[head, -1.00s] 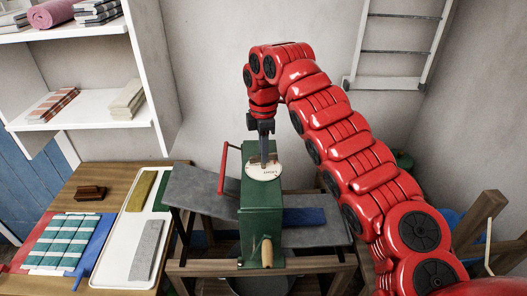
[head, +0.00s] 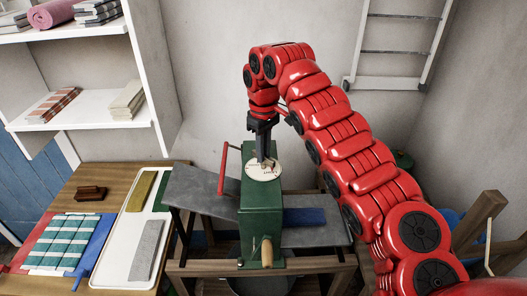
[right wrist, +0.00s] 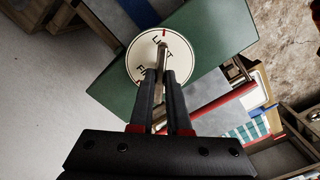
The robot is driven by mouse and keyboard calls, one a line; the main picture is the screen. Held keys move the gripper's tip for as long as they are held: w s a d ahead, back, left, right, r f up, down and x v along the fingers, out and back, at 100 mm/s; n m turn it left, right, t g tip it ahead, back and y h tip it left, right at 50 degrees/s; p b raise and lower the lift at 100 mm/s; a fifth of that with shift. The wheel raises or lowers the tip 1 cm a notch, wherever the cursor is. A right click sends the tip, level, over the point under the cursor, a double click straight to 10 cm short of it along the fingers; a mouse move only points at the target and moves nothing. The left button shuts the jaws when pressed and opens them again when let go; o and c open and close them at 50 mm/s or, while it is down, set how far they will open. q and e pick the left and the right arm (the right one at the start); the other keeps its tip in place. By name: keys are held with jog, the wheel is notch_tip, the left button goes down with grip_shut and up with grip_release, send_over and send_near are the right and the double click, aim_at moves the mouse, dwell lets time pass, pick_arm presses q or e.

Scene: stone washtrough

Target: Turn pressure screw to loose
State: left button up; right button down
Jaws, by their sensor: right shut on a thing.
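The pressure screw's grey metal bar (right wrist: 162,54) stands over a round white dial (right wrist: 182,62) on top of the green wringer housing (head: 262,215). The dial also shows in the head view (head: 255,172). It bears dark lettering, partly hidden by the bar and fingers, and a red mark near its edge in the right wrist view. My right gripper (head: 265,160) points down over the dial; in the right wrist view its two dark fingers (right wrist: 160,78) are shut on the bar. My left gripper is not in view.
A red lever (head: 223,170) rises left of the housing, close to my right gripper. A wooden handle (head: 267,252) sticks out at the front. Grey boards (head: 200,190) flank the housing. A white tray (head: 118,262) and folded cloths lie on the left table.

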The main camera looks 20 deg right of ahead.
jog(key=m, duration=2.1)
jog(key=shift+m, duration=0.4)
jog(key=m, duration=0.5)
jog(key=shift+m, duration=0.3)
jog(key=c, duration=0.9)
grip_release()
